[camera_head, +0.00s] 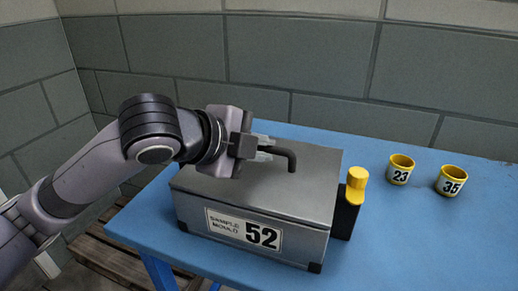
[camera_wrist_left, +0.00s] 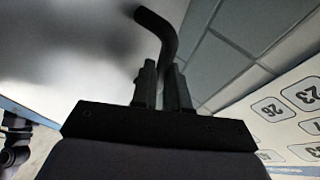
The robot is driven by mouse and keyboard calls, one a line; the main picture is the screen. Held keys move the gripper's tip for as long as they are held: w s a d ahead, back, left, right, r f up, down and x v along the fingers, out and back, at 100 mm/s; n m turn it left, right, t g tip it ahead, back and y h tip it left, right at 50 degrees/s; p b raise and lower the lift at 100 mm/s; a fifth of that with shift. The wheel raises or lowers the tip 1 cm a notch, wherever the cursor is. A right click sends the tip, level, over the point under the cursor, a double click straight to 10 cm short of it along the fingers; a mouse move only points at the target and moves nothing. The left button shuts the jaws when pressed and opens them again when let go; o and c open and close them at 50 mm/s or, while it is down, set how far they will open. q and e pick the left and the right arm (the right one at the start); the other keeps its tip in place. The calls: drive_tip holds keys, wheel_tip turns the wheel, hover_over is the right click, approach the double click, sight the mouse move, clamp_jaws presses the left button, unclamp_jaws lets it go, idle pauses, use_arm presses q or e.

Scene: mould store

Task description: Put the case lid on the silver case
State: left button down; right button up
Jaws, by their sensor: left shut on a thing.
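The silver case (camera_head: 250,238) stands on the blue table with a label reading "SAMPLE MOULD 52" on its front. The grey case lid (camera_head: 300,195) lies over the top of the case, roughly lined up with its edges. I cannot tell whether it is fully seated. Its dark bent handle (camera_head: 287,155) sticks up, and it also shows in the left wrist view (camera_wrist_left: 160,25). My left gripper (camera_head: 264,148) is shut on the handle. In the wrist view its fingers (camera_wrist_left: 163,82) stand on both sides of the handle's lower end. My right gripper is not in view.
A black holder with a yellow top (camera_head: 356,183) stands against the case's right side. Two yellow cups, numbered 23 (camera_head: 400,170) and 35 (camera_head: 451,181), stand farther right on the blue table (camera_head: 420,240). A wooden pallet (camera_head: 105,255) lies on the floor at left. A block wall stands behind.

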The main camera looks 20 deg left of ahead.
use_arm(q)
drive_tip(key=shift+f, duration=0.15)
drive_tip(key=c, duration=1.1)
unclamp_jaws()
drive_tip(key=shift+r, duration=0.3)
drive_tip(key=p+v, duration=0.1)
drive_tip(key=v, duration=0.7)
drive_tip(key=shift+s+a+r+p, duration=0.2)
drive_tip(key=shift+p, duration=0.2)
drive_tip(key=b+v, duration=0.1)
drive_tip(key=b, duration=0.2)
drive_tip(key=shift+s+a, duration=0.2)
drive_tip(key=shift+s, duration=0.15)
drive_tip(key=shift+b+v, duration=0.55)
drive_tip(key=shift+v, duration=0.25)
